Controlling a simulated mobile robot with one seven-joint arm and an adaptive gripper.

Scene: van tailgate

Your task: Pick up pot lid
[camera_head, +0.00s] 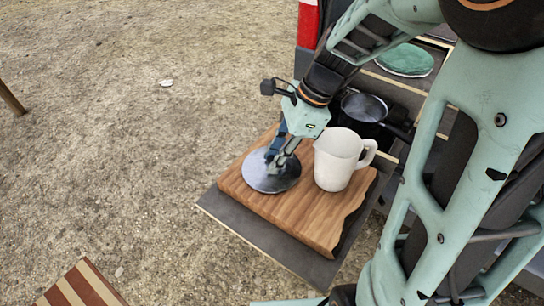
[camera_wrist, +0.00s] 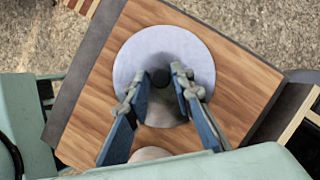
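The pot lid (camera_head: 256,174) is a round grey metal disc lying flat on a wooden board. In the wrist view the lid (camera_wrist: 190,42) shows from above, with a dark round knob (camera_wrist: 160,77) at its middle. My gripper (camera_head: 274,163) is directly over the lid. In the wrist view my gripper (camera_wrist: 157,82) is open, with one fingertip on each side of the knob and a gap left around it. How high the fingertips are above the lid is hard to tell.
A white jug (camera_head: 334,162) stands on the wooden board (camera_head: 310,212), close right of the lid. The board rests on a dark pull-out shelf (camera_head: 222,209). A dark pan (camera_head: 364,106) sits behind on the van. A striped wooden surface (camera_head: 82,287) is at lower left.

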